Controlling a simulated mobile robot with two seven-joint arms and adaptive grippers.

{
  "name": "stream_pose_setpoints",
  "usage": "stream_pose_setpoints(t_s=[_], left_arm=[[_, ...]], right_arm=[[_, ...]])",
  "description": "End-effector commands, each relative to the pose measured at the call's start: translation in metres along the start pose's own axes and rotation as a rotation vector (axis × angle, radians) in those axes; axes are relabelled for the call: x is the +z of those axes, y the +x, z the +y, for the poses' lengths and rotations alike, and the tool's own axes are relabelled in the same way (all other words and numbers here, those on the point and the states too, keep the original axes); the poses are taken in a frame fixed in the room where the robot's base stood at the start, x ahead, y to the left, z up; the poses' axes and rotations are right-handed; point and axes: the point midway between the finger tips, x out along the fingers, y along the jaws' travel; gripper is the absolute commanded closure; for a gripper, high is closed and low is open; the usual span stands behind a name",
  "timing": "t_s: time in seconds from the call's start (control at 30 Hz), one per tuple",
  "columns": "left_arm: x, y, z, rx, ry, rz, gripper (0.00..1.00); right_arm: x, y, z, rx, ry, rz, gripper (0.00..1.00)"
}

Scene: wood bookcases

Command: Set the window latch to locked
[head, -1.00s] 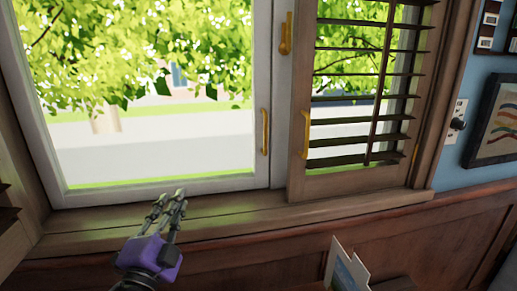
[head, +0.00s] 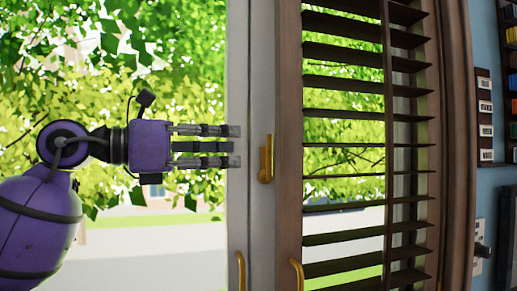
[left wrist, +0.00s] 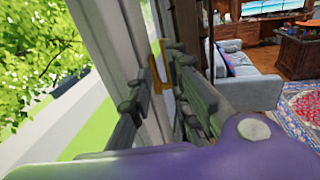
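The brass window latch (head: 266,158) is on the pale frame post between the glass pane and the shutter, its lever pointing up. My left gripper (head: 236,146) is level with it, pointing right, its fingertips a little left of the latch in the picture. In the left wrist view, the fingers of my left gripper (left wrist: 155,95) are spread apart and empty. A brass piece, probably the latch (left wrist: 159,66), shows in the gap beyond them. Whether a finger touches it is unclear. My right gripper is out of view.
Two brass pulls, one on the window frame (head: 240,270) and one on the shutter (head: 297,272), sit below the latch. The dark slatted shutter (head: 345,110) stands to the right. The wrist view shows a grey sofa (left wrist: 245,80) and patterned rug (left wrist: 300,100).

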Motion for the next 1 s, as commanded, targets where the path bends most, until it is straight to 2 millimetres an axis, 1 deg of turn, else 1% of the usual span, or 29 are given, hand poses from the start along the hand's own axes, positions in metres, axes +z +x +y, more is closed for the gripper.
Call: stream_pose_setpoints(t_s=[0.13,0.2,0.23,0.33,0.5,0.6,0.8,0.83,0.9,0.97,1.0], left_arm=[[0.002,0.022,-0.002,-0.005,-0.001,-0.001,0.82],[0.002,0.034,-0.002,-0.006,-0.003,-0.002,0.82],[0.002,0.039,-0.002,-0.005,-0.002,-0.002,0.82],[0.002,0.054,-0.002,-0.005,-0.002,-0.002,0.82],[0.000,0.070,-0.002,-0.004,-0.003,-0.002,0.82],[-0.001,0.073,-0.001,-0.003,-0.003,-0.001,0.82],[-0.001,0.073,-0.001,-0.003,-0.004,0.000,0.82],[-0.001,0.073,-0.001,-0.003,-0.004,0.000,0.84],[-0.001,0.073,-0.001,-0.003,-0.004,0.000,0.93],[-0.001,0.073,-0.001,-0.003,-0.004,0.000,1.00],[-0.001,0.073,-0.001,-0.003,-0.004,0.000,1.00]], right_arm=[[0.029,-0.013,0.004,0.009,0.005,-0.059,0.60],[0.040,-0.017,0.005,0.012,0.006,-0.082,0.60],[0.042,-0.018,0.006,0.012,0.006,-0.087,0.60],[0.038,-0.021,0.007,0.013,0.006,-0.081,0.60],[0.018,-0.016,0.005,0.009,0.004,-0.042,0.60],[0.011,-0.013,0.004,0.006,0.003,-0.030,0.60],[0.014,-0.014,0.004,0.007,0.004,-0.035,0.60],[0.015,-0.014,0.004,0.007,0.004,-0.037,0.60],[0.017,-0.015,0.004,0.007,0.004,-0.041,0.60],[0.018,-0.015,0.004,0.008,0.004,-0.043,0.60],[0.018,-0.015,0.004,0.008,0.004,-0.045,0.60]])
